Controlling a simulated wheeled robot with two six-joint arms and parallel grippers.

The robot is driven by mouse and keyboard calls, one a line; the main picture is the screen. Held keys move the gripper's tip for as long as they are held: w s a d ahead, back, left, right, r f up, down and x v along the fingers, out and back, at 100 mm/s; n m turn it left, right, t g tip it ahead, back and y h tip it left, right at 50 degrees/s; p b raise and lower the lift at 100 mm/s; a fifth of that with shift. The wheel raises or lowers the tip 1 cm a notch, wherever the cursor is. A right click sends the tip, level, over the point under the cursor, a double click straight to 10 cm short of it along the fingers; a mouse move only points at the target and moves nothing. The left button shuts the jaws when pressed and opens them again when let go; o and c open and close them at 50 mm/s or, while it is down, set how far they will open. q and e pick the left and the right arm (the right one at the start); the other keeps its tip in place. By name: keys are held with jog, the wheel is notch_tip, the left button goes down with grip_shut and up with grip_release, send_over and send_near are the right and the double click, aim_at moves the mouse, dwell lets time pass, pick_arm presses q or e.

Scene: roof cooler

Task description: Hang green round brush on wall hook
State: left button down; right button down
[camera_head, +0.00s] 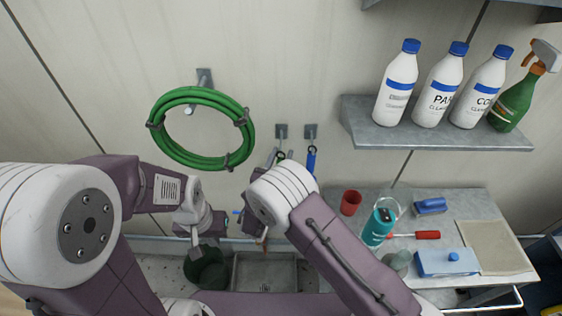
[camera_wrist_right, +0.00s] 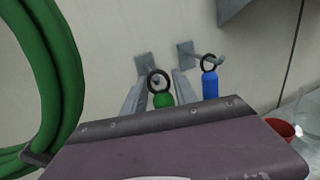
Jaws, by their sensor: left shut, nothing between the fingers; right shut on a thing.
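The green round brush (camera_wrist_right: 162,99) shows its green handle end and black ring (camera_wrist_right: 158,80) between the fingers of my right gripper (camera_wrist_right: 160,92) in the wrist view. Its lower part is hidden behind the gripper body. The ring is right at the left wall hook (camera_wrist_right: 145,65), overlapping its peg; I cannot tell whether it is around the peg. In the head view, my right gripper (camera_head: 281,158) is just below this hook (camera_head: 281,131), and its wrist hides most of the brush. My left gripper (camera_head: 196,246) is shut and empty, low at the left.
A blue-handled brush (camera_head: 311,160) hangs on the right hook (camera_head: 310,131), close beside my right gripper. A coiled green hose (camera_head: 247,130) hangs to the left. A shelf with bottles (camera_head: 440,138) is at right. Below are a dark bucket (camera_head: 206,272), a sink (camera_head: 264,273) and a cluttered counter (camera_head: 470,205).

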aim_at(281, 148)
jog(key=shift+w, duration=1.3)
jog(key=shift+w+f+b, duration=0.25)
jog(key=shift+f+b, duration=0.1)
jog(key=shift+b, duration=0.3)
jog(key=shift+w+f+b, duration=0.15)
jog(key=shift+w+b, duration=0.25)
jog(key=shift+b, duration=0.1)
jog(key=c, duration=0.9)
grip_release()
jog(key=shift+s+a, duration=0.1)
jog(key=shift+s, duration=0.05)
jog(key=v, duration=0.9)
